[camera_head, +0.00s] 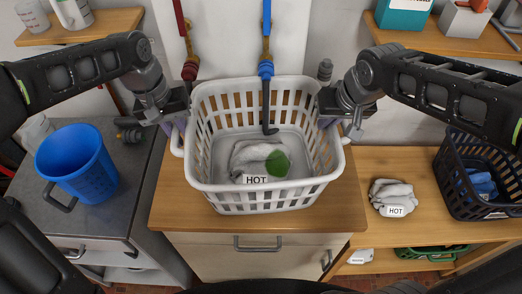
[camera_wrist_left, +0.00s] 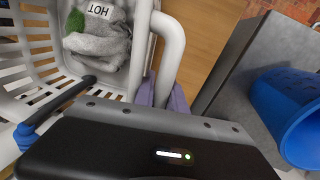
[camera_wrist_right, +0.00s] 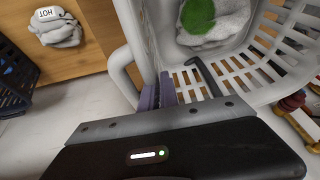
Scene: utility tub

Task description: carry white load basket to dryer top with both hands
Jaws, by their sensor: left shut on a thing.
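The white load basket (camera_head: 265,200) stands upright on a wooden-topped cabinet, with light cloth (camera_head: 258,155) inside, a green patch and a HOT label. My left gripper (camera_head: 177,122) is at the basket's left side; in the left wrist view its purple pads (camera_wrist_left: 162,92) are shut around the white handle (camera_wrist_left: 170,45). My right gripper (camera_head: 342,118) is at the right side; in the right wrist view its purple pads (camera_wrist_right: 158,95) are close together beside the rim and handle (camera_wrist_right: 122,70). Whether they hold the handle is unclear. No dryer can be clearly identified.
A blue bucket (camera_head: 78,165) stands on the grey top (camera_head: 110,210) at left. A HOT-labelled cloth bundle (camera_head: 393,195) and a dark basket (camera_head: 465,185) sit on the wooden surface at right. Red and blue taps (camera_head: 266,68) hang behind the white basket.

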